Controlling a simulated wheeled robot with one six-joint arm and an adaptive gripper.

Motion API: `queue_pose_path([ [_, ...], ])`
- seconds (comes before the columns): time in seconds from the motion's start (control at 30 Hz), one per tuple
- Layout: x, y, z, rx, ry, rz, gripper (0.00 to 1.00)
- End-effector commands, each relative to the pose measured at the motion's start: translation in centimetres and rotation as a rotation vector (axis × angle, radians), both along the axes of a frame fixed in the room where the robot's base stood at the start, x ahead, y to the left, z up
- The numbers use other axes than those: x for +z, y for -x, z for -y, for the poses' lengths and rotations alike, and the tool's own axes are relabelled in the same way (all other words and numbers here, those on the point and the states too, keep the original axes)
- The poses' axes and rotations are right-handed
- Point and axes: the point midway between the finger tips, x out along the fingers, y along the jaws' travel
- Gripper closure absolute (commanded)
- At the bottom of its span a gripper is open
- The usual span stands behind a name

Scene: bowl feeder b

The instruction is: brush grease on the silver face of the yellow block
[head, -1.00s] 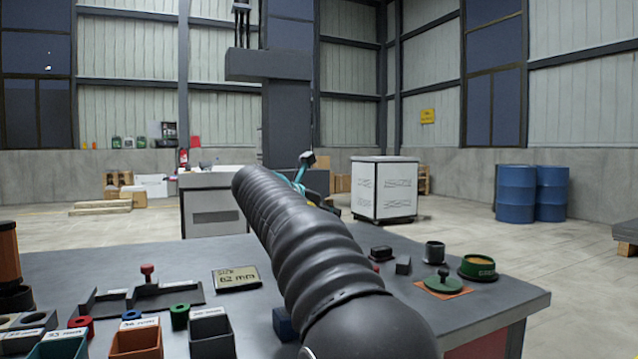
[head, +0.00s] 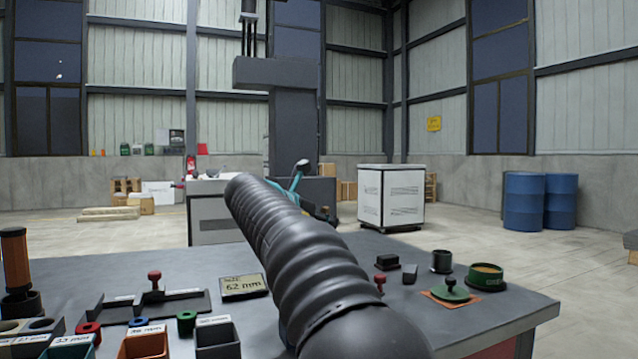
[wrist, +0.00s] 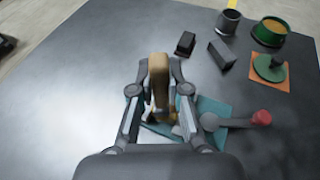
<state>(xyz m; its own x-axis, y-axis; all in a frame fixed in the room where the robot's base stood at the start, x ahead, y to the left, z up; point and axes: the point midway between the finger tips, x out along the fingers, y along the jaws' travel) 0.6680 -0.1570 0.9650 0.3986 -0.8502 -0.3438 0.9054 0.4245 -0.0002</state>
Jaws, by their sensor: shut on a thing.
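My gripper (wrist: 158,100) is shut on a tan, wooden-looking piece in the wrist view, probably the brush handle (wrist: 158,72). Its lower end is hidden between the fingers, so I cannot see the bristles. The gripper is over a teal plate (wrist: 212,108) with a grey lever ending in a red knob (wrist: 261,118). I cannot make out the yellow block or its silver face; the gripper may hide them. A green pot of yellow-brown grease (head: 487,275) stands at the table's right; it also shows in the wrist view (wrist: 270,32). In the head view my arm hides the gripper.
A green knobbed lid (head: 450,291) lies on an orange mat beside the pot. A dark cup (head: 441,262) and two dark blocks (head: 387,262) (head: 410,274) are nearby. A 62 mm sign (head: 243,286), rings and bins stand left. Table at the wrist view's left is bare.

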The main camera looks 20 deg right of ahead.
Motion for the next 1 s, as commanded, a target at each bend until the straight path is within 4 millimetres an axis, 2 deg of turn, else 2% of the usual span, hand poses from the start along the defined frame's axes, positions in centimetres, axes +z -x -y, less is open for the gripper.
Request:
queue_pose_path([
  [0.13, 0.8, 0.0, -0.4, -0.002, 0.001, -0.002, 1.0],
  [0.2, 2.5, 0.1, -0.4, -0.003, 0.0, 0.005, 1.0],
  [1.0, 7.9, 0.1, -0.2, -0.005, 0.001, 0.001, 1.0],
])
